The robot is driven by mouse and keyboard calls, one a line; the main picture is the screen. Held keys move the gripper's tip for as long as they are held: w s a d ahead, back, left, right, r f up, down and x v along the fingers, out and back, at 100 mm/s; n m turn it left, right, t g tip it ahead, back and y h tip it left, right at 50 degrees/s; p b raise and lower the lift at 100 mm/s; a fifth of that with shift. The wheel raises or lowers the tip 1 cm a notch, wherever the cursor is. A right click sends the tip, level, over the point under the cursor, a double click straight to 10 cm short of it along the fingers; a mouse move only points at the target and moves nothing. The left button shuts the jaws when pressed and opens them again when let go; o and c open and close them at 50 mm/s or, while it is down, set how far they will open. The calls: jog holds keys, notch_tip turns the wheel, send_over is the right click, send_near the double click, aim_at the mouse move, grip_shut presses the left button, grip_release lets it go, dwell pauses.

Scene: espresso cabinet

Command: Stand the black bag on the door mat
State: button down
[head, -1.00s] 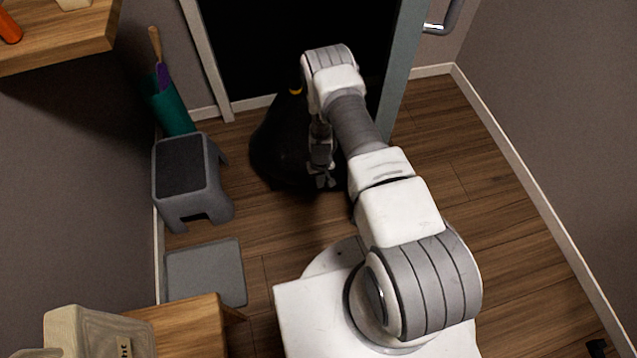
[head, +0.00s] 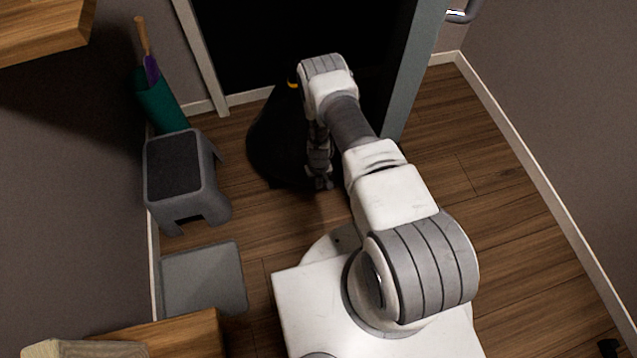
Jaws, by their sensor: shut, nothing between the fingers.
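The black bag (head: 270,145) stands upright on the wooden floor in front of the dark doorway, with a yellow band near its top. My gripper (head: 319,184) points down at the bag's right front side, shut and empty. My arm hides the bag's right side, and I cannot tell whether the gripper touches it. A flat grey square (head: 203,278) lies on the floor at the lower left. It may be the door mat, but I cannot tell for certain.
A grey step stool (head: 183,180) stands left of the bag, with a green umbrella holder (head: 165,105) behind it. A wooden surface (head: 170,338) is at the lower left. The floor (head: 480,180) on the right is clear.

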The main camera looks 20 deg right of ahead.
dwell(0.4)
jog(key=w, duration=0.7)
jog(key=shift+w+a, duration=0.15)
jog(key=shift+w, duration=0.25)
jog(key=shift+r, duration=0.1)
jog(key=shift+s, duration=0.1)
